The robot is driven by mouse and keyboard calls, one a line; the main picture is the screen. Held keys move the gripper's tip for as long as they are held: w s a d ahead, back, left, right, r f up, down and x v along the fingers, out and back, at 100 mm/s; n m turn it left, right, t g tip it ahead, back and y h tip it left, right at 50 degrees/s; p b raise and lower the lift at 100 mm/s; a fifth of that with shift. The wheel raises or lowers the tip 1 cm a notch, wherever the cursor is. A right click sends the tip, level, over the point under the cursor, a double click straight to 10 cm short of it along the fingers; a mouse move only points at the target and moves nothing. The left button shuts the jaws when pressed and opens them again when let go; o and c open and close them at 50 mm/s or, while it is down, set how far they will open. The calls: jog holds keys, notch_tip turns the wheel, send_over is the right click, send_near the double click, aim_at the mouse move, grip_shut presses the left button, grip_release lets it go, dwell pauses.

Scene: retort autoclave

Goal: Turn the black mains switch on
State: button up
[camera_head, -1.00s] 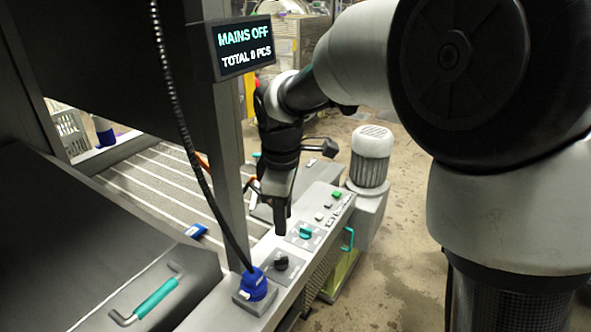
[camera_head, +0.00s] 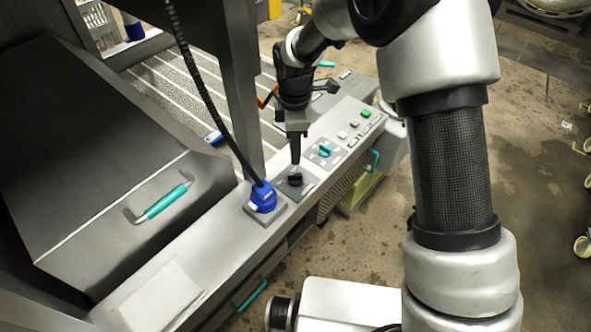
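The black mains switch (camera_head: 294,180) is a dark rotary knob on a grey square plate on the machine's front ledge. My gripper (camera_head: 295,160) points down just above the knob, with its fingertips at or very near its top. I cannot tell whether they touch it. The fingers look narrow from this side, and the gap between them does not show. The display that read "MAINS OFF" in the earlier frame is out of view now.
A blue plug (camera_head: 263,196) with a black cable stands left of the switch. A teal rotary knob (camera_head: 324,150) and several push buttons, one green (camera_head: 366,113), lie to the right. A hood with a teal handle (camera_head: 166,200) is at left.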

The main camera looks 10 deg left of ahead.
aim_at(295, 174)
notch_tip(295, 174, down, 9)
jog(key=shift+f, duration=0.2)
grip_shut()
